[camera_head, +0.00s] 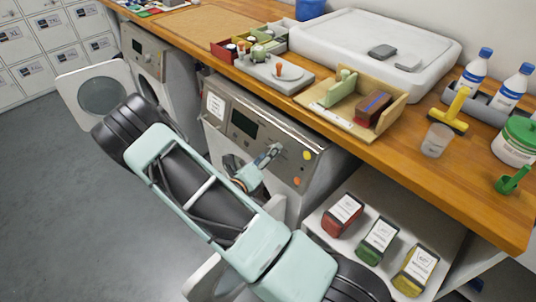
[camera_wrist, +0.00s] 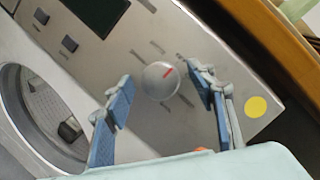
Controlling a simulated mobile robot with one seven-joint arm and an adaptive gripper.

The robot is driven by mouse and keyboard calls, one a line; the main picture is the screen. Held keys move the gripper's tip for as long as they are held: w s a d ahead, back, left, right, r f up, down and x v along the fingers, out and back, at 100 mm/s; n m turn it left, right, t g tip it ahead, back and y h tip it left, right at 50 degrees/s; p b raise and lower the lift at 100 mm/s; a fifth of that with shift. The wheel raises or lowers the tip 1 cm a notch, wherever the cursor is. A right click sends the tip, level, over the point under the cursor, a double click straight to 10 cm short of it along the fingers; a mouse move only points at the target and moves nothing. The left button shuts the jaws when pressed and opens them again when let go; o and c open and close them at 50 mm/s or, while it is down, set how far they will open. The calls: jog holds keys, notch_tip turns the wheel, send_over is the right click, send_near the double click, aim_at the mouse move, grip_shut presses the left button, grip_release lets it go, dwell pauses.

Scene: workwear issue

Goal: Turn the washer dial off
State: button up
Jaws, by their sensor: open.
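The washer (camera_head: 245,115) stands under the counter, with a metal front panel and a dark display. Its round silver dial (camera_wrist: 160,81) has a red pointer mark and shows in the wrist view between my fingers. The red mark points to the upper right in that view. My gripper (camera_wrist: 164,105) is open, with one blue-padded finger on each side of the dial. I see a gap between each finger and the dial, so neither appears to touch it. In the head view my gripper (camera_head: 266,160) is in front of the panel, and the dial is hard to make out there.
A second machine (camera_head: 150,60) with its door (camera_head: 100,90) open stands to the left. The wooden counter (camera_head: 345,130) above holds trays and bottles. Red, green and yellow containers sit on a low shelf (camera_head: 345,254) at right.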

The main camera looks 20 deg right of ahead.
jog(key=v, duration=1.2)
dwell(0.3)
